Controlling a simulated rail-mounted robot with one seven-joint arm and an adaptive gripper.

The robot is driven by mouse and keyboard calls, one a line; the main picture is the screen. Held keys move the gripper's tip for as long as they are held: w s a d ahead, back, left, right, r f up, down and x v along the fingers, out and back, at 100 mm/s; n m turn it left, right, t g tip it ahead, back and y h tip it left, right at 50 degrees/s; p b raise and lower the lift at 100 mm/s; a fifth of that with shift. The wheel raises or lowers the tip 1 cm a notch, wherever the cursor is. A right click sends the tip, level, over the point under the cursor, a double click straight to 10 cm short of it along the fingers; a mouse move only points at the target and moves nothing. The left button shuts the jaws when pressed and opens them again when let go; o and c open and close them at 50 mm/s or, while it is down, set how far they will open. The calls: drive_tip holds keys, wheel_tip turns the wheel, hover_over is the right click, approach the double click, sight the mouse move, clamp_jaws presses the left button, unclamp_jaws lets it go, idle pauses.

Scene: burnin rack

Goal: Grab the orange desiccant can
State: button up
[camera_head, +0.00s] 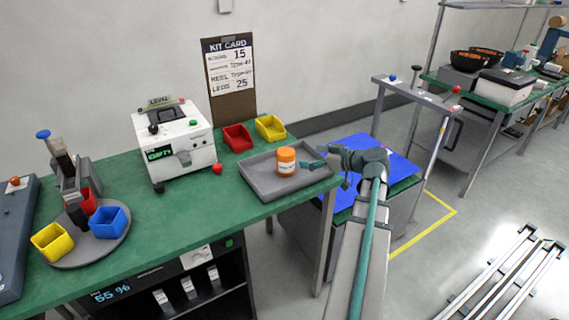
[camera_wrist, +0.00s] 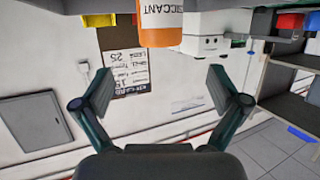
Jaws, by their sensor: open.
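The orange desiccant can (camera_head: 286,162) stands upright in the grey tray (camera_head: 262,186) at the right end of the green bench. It has a white label band with dark lettering. My gripper (camera_head: 317,156) is just to the right of the can in the head view, apart from it. In the wrist view the can (camera_wrist: 160,32) is at the top edge, partly cut off, with "ICCANT" readable upside down. My gripper (camera_wrist: 158,88) has its two fingers spread wide there, with nothing between them.
A white machine (camera_head: 180,140) stands left of the tray. A red bin (camera_head: 238,138) and a yellow bin (camera_head: 271,128) sit behind it. A kit card (camera_head: 230,75) leans on the wall. A round turntable with bins is at the left. The bench front is clear.

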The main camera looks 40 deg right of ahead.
sight(292, 154)
drive_tip(key=x, duration=0.4)
drive_tip(key=shift+w+p, duration=0.1)
drive_tip(key=shift+p, duration=0.3)
drive_tip(key=shift+p+x, duration=0.95)
drive_tip(key=shift+x, duration=1.75)
drive_tip(key=shift+a, duration=0.1)
drive_tip(key=c, duration=1.4)
